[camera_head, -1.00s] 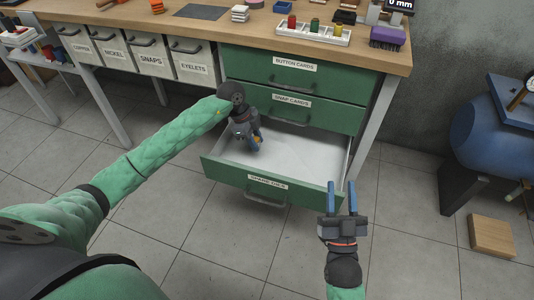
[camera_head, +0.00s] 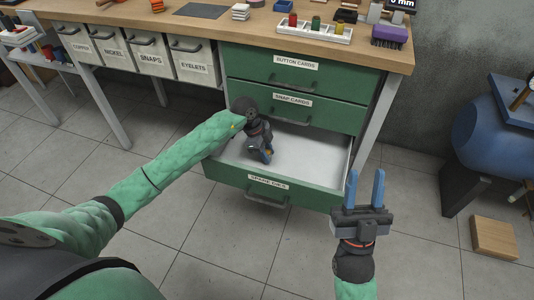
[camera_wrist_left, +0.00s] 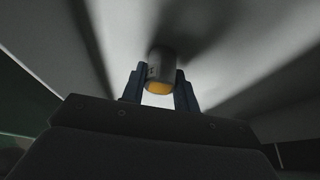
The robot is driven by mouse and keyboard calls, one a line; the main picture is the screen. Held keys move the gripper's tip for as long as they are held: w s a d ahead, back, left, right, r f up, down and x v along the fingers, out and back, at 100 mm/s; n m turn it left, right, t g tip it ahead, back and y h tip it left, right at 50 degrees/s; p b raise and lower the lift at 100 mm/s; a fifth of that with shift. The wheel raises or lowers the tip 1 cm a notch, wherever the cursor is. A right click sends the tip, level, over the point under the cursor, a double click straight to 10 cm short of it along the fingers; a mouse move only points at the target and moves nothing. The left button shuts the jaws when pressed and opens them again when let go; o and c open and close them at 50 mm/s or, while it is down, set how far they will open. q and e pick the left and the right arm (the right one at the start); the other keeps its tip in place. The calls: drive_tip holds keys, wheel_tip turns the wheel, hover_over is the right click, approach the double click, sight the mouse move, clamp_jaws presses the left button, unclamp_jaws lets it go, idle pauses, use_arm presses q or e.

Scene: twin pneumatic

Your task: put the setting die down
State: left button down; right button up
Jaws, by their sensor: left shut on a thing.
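The setting die (camera_wrist_left: 161,68) is a small dark grey cylinder with a yellow-orange end face, seen in the left wrist view. My left gripper (camera_wrist_left: 160,90) is shut on it, one blue finger on each side. In the head view my left gripper (camera_head: 267,156) is inside the open drawer labelled SPARE DIES (camera_head: 268,185), pointing down close to its pale floor. The die is hidden there, and I cannot tell whether it touches the floor. My right gripper (camera_head: 364,190) is open and empty, in front of the drawer's right corner.
The drawer's white floor (camera_head: 310,160) is bare to the right of my left gripper. Shut drawers labelled SNAP CARDS (camera_head: 335,114) and BUTTON CARDS (camera_head: 340,82) are above it. A blue tank (camera_head: 485,135) and a wooden block (camera_head: 494,237) stand at the right.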

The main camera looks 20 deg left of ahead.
idle(0.4)
use_arm(q)
drive_tip(key=c, duration=1.1)
unclamp_jaws()
drive_tip(key=shift+f, duration=0.1)
drive_tip(key=shift+o, duration=0.2)
